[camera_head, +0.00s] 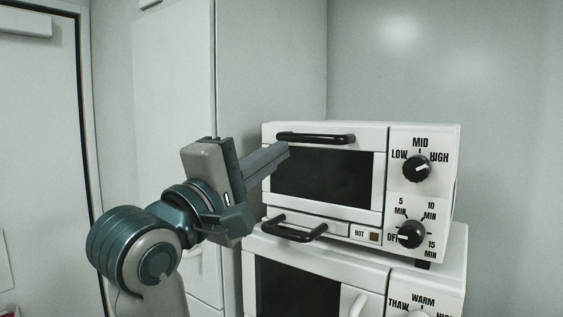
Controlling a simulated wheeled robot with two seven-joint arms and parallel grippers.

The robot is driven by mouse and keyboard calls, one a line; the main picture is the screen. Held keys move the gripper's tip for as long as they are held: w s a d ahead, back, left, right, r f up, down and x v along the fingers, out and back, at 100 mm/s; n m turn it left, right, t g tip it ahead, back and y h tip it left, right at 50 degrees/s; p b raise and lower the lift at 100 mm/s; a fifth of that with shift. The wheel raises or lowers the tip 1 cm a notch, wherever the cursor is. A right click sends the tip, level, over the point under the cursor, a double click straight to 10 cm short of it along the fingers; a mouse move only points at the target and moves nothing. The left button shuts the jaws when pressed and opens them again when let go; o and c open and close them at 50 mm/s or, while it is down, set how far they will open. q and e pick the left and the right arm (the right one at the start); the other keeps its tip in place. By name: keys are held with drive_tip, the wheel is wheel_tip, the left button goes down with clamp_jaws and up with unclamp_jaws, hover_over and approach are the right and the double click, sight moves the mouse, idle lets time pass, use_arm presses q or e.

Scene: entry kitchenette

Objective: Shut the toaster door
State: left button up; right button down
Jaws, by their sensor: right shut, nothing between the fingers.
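The white toaster (424,197) sits on top of another white appliance. Its door (326,178) has a dark window and a black bar handle (315,139) along the top. The door stands upright and looks flush with the front, though I cannot rule out a small gap. My right gripper (284,151) is shut and empty. Its fingers point right at the upper left part of the door, just below the handle's left end, and hide part of the door's left edge. I cannot tell whether they touch it. My left gripper is out of view.
The lower white appliance (378,273) has a dark window and a light handle. A second black handle (293,230) juts out below the toaster door. A tall white cabinet (270,80) stands behind, left of the toaster. A white door (38,140) is at far left.

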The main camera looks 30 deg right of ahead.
drive_tip(key=b+v, duration=0.4)
drive_tip(key=v, duration=0.4)
drive_tip(key=shift+a+r, duration=0.25)
drive_tip(key=shift+a, duration=0.05)
drive_tip(key=shift+s, duration=0.1)
